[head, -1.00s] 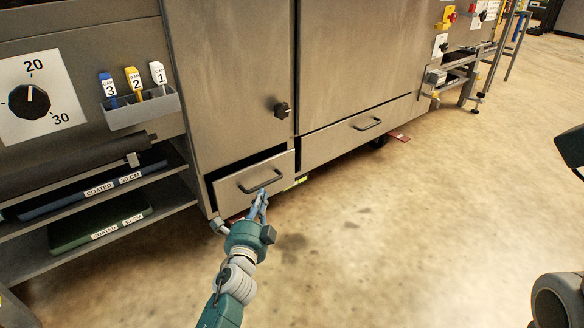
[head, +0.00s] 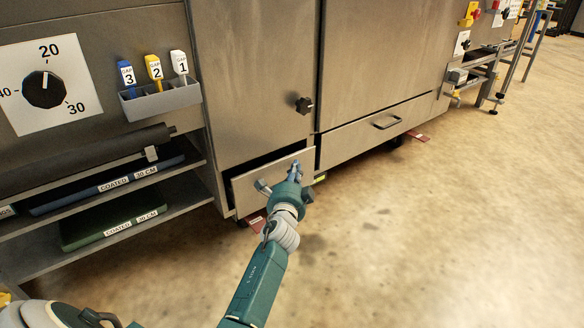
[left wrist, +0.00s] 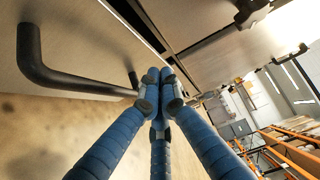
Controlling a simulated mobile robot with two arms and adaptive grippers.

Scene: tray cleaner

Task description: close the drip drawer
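The drip drawer (head: 247,190) is the low metal drawer at the cabinet's lower left. It stands partly out, with a dark gap along its top edge. My left gripper (head: 295,168) is in front of the right part of its face and hides its handle in the head view. In the left wrist view the black bar handle (left wrist: 75,84) is to the left of my blue fingers (left wrist: 160,80). The fingertips are together and hold nothing that I can see. Whether they touch the drawer, I cannot tell. My right gripper is not in view.
A wide panel with a handle (head: 387,121) is right of the drawer. A shelf with a green tray (head: 110,222) stands at left, below a dial (head: 45,90). A red tag (head: 256,225) lies beneath the drawer. The floor at right is clear.

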